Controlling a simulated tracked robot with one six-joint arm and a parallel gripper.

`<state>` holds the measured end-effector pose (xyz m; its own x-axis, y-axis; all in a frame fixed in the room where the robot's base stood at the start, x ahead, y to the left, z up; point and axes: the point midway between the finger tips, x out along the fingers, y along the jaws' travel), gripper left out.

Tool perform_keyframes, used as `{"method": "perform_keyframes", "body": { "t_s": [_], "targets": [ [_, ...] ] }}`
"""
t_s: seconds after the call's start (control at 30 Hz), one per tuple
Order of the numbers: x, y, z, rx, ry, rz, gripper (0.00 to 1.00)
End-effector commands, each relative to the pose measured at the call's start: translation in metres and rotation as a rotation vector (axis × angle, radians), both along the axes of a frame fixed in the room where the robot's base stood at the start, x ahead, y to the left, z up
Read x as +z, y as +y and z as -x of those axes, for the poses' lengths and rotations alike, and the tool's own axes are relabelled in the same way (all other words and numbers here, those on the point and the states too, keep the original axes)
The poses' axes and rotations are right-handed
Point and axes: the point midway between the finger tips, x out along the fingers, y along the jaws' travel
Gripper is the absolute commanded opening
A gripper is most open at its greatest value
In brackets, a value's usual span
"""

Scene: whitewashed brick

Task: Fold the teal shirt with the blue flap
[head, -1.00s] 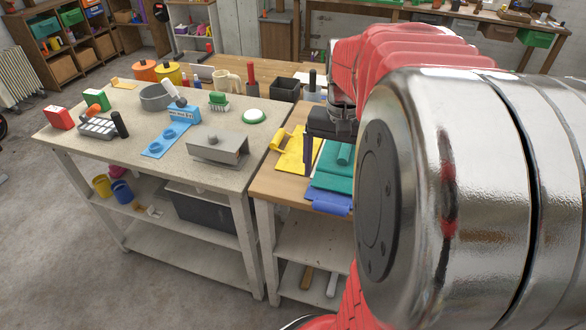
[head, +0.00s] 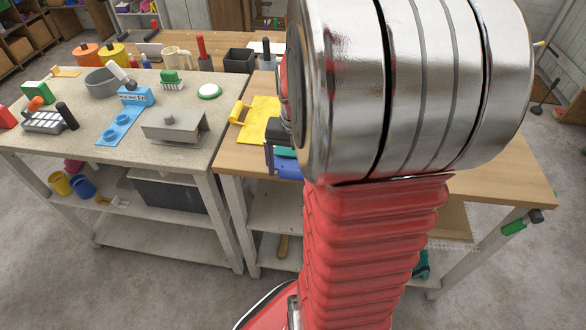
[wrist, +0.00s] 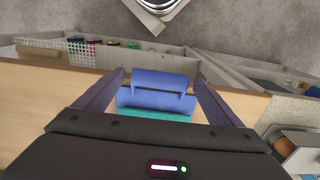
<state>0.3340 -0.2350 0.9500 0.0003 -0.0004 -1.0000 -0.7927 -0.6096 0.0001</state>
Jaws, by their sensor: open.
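The teal shirt (head: 287,153) lies on the wooden table, mostly hidden behind my arm in the head view. Its teal edge (wrist: 152,115) also shows in the wrist view. The blue flap (head: 289,169) is on the shirt's side toward the table's front edge. In the wrist view the blue flap (wrist: 160,79) has a raised, rolled ridge. My gripper (wrist: 158,88) is open, with one dark finger on each side of the blue flap and gaps between. I cannot tell how high the fingers are above the table. In the head view only part of my gripper shows.
A yellow folded piece (head: 262,122) lies just left of the shirt. The light grey workbench (head: 70,140) at left holds a grey press (head: 174,125), a blue tray and several other items. A black box (head: 239,61) stands behind. Bare wooden tabletop (head: 500,180) is at right.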

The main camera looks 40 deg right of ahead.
Motion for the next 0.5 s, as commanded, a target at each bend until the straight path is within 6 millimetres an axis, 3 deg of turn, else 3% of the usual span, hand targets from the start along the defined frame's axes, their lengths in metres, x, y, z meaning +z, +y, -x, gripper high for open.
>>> {"method": "perform_keyframes", "body": {
  "t_s": [0.13, 0.5],
  "targets": [
    [0.0002, 0.0001, 0.0000, 0.000, 0.000, 0.000, 0.88],
    [0.0004, 0.0002, 0.0001, 0.001, 0.001, 0.001, 0.62]
  ]
}}
